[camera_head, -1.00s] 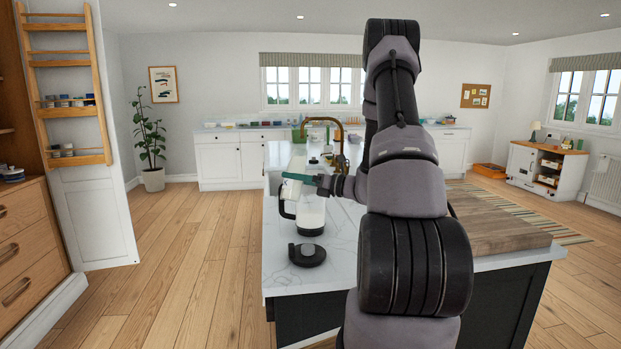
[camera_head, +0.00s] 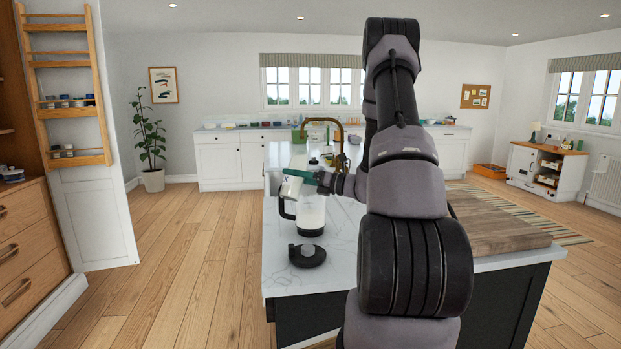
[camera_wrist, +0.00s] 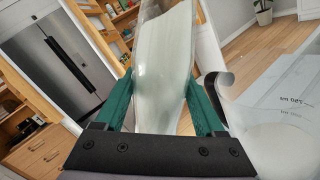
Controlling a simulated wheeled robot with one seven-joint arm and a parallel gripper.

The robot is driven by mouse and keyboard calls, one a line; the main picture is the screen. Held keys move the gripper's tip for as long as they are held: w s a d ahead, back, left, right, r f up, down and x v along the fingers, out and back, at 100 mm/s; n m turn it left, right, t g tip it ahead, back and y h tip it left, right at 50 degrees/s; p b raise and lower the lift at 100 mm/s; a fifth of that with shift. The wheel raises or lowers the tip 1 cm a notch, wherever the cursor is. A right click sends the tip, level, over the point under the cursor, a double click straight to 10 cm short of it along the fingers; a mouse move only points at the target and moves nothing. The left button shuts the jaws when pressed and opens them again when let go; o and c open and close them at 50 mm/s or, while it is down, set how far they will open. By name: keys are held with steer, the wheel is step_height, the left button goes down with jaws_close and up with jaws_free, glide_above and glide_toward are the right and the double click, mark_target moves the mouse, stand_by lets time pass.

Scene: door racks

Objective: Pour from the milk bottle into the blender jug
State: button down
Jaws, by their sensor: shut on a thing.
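My gripper (camera_head: 302,176), with green fingers, is shut on the milk bottle (camera_head: 291,187) above the near left part of the island. The bottle is clear with white milk inside and is tilted over the blender jug (camera_head: 312,216). In the wrist view the bottle (camera_wrist: 163,70) fills the space between the green fingers. The jug stands upright on the counter with white milk in it and a dark handle on its left. In the wrist view the jug (camera_wrist: 275,140) is at the right, with printed marks on its clear wall. The bottle's mouth is not clearly visible.
A round black lid-like piece (camera_head: 307,256) lies on the white counter (camera_head: 345,265) in front of the jug. A brass tap (camera_head: 340,140) stands behind. A wooden board (camera_head: 495,232) is at the right. The counter's front left corner is clear.

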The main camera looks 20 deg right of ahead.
steer(key=shift+r+m, duration=0.2)
steer(key=shift+m, duration=0.1)
steer(key=shift+f+m, duration=0.95)
steer(key=shift+m, duration=0.05)
stand_by(0.5)
steer(key=shift+s+a+f+m+t+b, duration=0.1)
steer(key=shift+s+a+m+t+b, duration=0.1)
steer(key=shift+m, duration=0.25)
steer(key=shift+s+a+m+t+b, duration=0.1)
steer(key=shift+m+t+b, duration=0.1)
steer(key=shift+m, duration=0.25)
stand_by(0.5)
steer(key=shift+s+a+r+m, duration=0.1)
steer(key=shift+a+r+m, duration=0.1)
steer(key=shift+r+m, duration=0.65)
stand_by(0.5)
steer(key=shift+f+m+t+h+b, duration=0.3)
steer(key=shift+m+b, duration=0.1)
steer(key=shift+m, duration=0.65)
stand_by(0.6)
steer(key=shift+w+d+r+m, duration=0.35)
steer(key=shift+r+m, duration=0.25)
steer(key=shift+m, duration=0.2)
stand_by(1.0)
